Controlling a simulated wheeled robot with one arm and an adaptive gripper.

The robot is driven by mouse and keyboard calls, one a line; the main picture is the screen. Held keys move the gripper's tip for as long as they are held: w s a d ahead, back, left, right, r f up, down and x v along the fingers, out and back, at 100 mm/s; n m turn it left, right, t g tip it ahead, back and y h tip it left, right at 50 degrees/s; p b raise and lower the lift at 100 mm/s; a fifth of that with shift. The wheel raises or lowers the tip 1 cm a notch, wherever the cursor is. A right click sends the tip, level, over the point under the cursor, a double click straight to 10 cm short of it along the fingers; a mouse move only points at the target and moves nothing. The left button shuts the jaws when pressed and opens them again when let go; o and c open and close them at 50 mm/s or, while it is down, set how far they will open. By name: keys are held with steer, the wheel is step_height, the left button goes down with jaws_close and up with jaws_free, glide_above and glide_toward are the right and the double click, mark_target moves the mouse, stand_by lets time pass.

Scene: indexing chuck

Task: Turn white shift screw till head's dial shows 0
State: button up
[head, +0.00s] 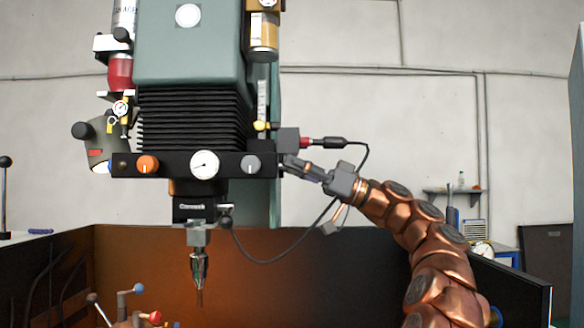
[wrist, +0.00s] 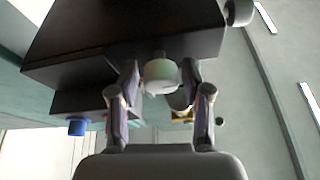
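The black head bar (head: 225,164) carries a white round dial (head: 204,164) on its front. Its needle is too small to read surely. In the wrist view, the white shift screw (wrist: 160,76) sticks out from the end of the dark head block (wrist: 125,35). My gripper (head: 287,165) is at the bar's right end in the head view. In the wrist view, my gripper's fingers (wrist: 160,82) stand on either side of the white screw, with a narrow gap visible at the left. The screw is hidden or too small to tell in the head view.
An orange knob (head: 148,165) and a grey knob (head: 251,164) flank the dial. A black cable (head: 345,185) loops close to my gripper. A spindle chuck (head: 199,262) hangs below the head. A blue knob (wrist: 77,127) shows at left in the wrist view.

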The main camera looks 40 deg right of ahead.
jaws_close()
steer(key=shift+a, duration=0.2)
steer(key=shift+d, duration=0.1)
steer(key=shift+m, duration=0.4)
